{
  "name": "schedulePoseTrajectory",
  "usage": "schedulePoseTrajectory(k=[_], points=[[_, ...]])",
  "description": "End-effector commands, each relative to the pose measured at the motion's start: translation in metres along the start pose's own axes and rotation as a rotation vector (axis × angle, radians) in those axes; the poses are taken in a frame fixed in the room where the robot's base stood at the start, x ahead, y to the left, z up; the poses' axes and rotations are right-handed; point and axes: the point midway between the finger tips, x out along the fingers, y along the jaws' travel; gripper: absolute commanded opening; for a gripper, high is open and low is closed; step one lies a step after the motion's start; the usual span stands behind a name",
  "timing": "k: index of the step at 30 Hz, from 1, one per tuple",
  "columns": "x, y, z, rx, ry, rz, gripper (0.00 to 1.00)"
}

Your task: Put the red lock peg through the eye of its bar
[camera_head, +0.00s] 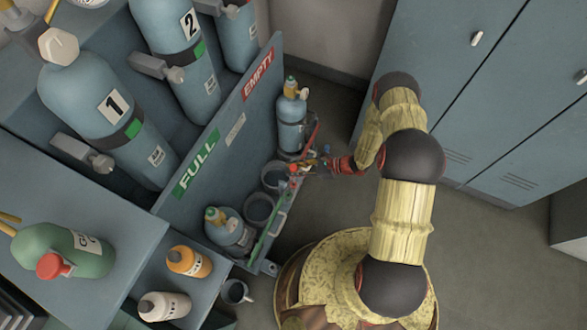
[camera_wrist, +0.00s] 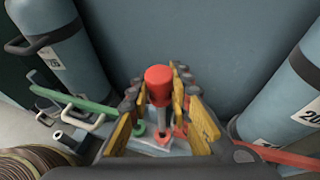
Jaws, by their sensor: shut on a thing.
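The red lock peg (camera_wrist: 158,84), a red cap over a slim metal shaft, stands between the yellow-padded fingers of my gripper (camera_wrist: 160,104) in the wrist view. My gripper (camera_head: 308,167) is shut on it, at the front edge of the cylinder rack in the head view. The red bar (camera_wrist: 285,158) runs to the right in the wrist view and beside the upright cylinder in the head view (camera_head: 313,131).
A green bar (camera_wrist: 72,98) reaches in from the left. Small blue cylinders stand in the rack, one behind (camera_head: 291,132) and one in front (camera_head: 228,236), with empty round holders (camera_head: 259,208) between. Lockers (camera_head: 450,85) stand right; floor between is clear.

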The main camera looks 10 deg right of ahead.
Motion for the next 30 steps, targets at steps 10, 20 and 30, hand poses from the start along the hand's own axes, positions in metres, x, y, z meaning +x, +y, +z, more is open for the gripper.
schedulePoseTrajectory(k=[10, 20, 30], points=[[0.004, 0.001, -0.009, 0.001, 0.0, 0.0, 0.0], [0.007, 0.0, -0.017, 0.0, 0.0, 0.0, 0.0], [0.011, 0.001, -0.026, 0.001, 0.0, 0.0, 0.0]])
